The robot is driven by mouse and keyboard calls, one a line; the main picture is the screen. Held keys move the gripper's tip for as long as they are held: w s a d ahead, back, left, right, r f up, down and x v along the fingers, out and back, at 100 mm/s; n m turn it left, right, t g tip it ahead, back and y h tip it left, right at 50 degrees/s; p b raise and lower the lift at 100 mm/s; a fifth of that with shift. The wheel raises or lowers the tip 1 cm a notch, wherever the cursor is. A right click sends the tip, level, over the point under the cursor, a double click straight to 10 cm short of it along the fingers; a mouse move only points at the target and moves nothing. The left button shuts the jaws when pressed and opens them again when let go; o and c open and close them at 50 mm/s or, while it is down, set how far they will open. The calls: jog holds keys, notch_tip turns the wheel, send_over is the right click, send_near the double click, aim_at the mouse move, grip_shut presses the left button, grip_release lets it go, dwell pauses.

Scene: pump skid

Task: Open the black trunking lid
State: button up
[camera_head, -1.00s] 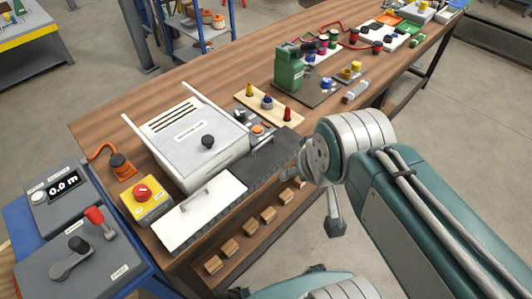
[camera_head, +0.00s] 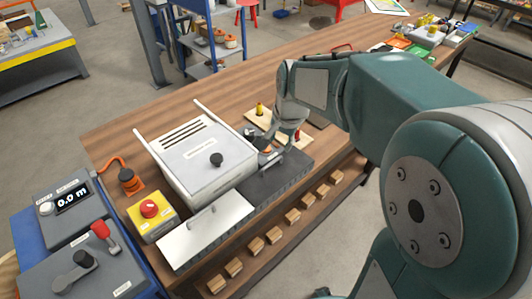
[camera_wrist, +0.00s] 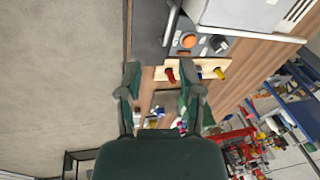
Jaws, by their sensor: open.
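The black trunking lid (camera_head: 277,182) is a flat dark strip along the bench's front edge, to the right of a white lid (camera_head: 205,232) with a bar handle. It looks shut. In the wrist view the dark lid (camera_wrist: 148,28) lies beyond the fingertips, near the top. A pale metal bar (camera_wrist: 171,24) shows along its side towards the white housing. My gripper (camera_wrist: 160,84) is open and empty, its two fingers apart and pointing towards the lid. In the head view my arm hangs above the lid's far side; the fingertips are hard to make out there.
A white housing (camera_head: 203,158) with a black knob stands behind the lids. A peg board (camera_wrist: 196,72) with coloured pegs sits close to my fingers. A yellow box with a red button (camera_head: 149,211) is at the left. Wooden blocks (camera_head: 292,215) line the front.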

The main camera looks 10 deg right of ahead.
aim_at(269, 165)
jog(key=w+f+m, duration=0.1)
jog(key=w+f, duration=0.1)
jog(key=f, duration=0.3)
jog(key=w+f, duration=0.2)
jog(key=f, duration=0.3)
jog(key=w+a+f+m, duration=0.1)
jog(key=w+f, duration=0.1)
jog(key=f, duration=0.3)
jog(key=shift+w+f+m+g, duration=0.2)
jog(key=shift+w+m+g, duration=0.1)
jog(key=shift+w, duration=0.1)
grip_shut()
